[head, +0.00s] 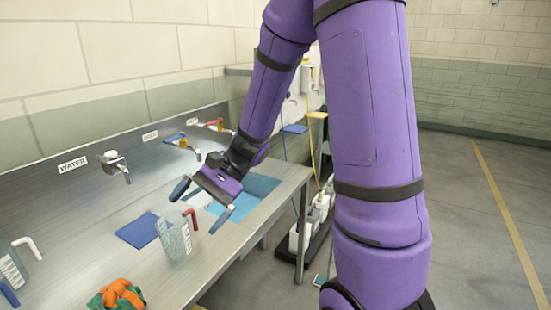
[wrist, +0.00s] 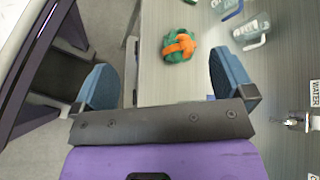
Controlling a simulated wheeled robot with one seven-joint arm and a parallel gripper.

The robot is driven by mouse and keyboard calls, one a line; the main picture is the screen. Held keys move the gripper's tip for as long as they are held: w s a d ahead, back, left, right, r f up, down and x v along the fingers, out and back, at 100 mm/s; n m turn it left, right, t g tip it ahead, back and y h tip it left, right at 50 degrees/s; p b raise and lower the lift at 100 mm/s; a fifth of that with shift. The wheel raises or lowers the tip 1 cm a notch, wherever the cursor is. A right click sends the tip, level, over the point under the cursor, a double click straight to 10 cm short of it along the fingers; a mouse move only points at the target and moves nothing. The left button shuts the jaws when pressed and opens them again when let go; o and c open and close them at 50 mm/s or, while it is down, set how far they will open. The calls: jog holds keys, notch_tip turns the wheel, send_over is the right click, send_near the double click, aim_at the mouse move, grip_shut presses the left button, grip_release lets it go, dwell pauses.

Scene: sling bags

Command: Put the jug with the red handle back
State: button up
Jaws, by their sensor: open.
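The clear jug with the red handle (head: 176,240) stands upright on the steel counter, just right of a blue mat (head: 136,231). Its red handle (head: 192,215) points right, towards my gripper. My gripper (head: 197,210) is open and empty, its two blue-grey fingers spread above and near the jug; I cannot tell if they touch it.
A jug with a white handle (head: 12,268) stands at the left, with a blue handle (head: 8,293) beside it. An orange and green bundle (head: 118,296) lies near the front edge. Taps (head: 115,165) line the wall.

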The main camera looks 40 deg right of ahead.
jog(key=s+d+r+n+t+h, duration=0.3)
jog(key=s+r+n+h, duration=0.1)
jog(key=s+r+h, duration=0.2)
jog(key=s+d+r+n+t+h, duration=0.3)
jog(key=s+d+r+n+h, duration=0.1)
jog(key=s+r, duration=0.4)
jog(key=shift+s+d+r+n+h, duration=0.25)
jog(key=shift+s+n+h, duration=0.45)
jog(key=shift+s+h, duration=0.2)
